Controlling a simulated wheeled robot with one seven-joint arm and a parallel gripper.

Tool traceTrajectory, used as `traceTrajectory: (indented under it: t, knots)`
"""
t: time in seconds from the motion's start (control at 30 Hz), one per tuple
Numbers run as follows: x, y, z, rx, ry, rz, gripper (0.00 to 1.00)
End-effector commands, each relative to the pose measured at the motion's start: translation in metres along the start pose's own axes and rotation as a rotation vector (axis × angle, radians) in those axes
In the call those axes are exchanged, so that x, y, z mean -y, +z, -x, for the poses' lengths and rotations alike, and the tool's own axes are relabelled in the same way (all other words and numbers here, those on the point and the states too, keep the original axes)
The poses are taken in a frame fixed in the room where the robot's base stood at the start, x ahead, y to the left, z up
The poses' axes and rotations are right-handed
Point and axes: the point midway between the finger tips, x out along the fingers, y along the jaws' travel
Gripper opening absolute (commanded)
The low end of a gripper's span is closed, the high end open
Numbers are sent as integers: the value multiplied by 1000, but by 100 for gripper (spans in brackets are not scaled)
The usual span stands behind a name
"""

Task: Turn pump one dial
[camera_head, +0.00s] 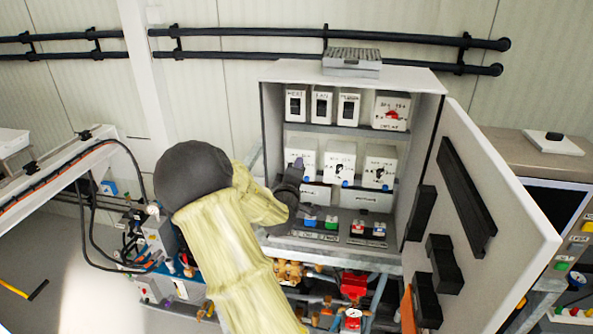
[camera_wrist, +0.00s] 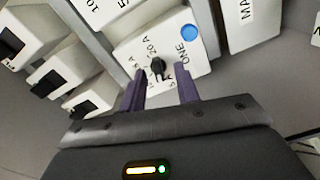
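The pump one box is white, marked "ONE", with a blue button (camera_wrist: 190,33). It is the left box (camera_head: 302,147) of the middle shelf row in the head view. Its black dial (camera_wrist: 158,66) shows in the wrist view, surrounded by scale marks. My gripper (camera_wrist: 162,77) is open, with one purple finger on each side, just below the dial in the picture. I cannot tell whether either finger touches it. In the head view, my gripper (camera_head: 295,172) is in front of the box's lower part and hides the dial.
The open grey cabinet (camera_head: 271,115) has its door (camera_head: 515,200) swung out right. Two more similar boxes, middle (camera_head: 340,158) and right (camera_head: 380,165), stand beside pump one. White breaker boxes (camera_head: 322,104) sit above. Coloured switches (camera_head: 320,222) lie below, with pipes underneath.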

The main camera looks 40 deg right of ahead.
Motion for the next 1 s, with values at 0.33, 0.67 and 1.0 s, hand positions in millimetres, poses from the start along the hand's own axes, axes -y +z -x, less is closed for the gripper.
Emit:
traceTrajectory:
  t: [0.33,0.67,1.0]
  knots:
    - [-1,0,2,-1,3,-2,32]
    - [2,-1,49,-4,1,-4,32]
    - [1,-1,113,-3,0,-4,32]
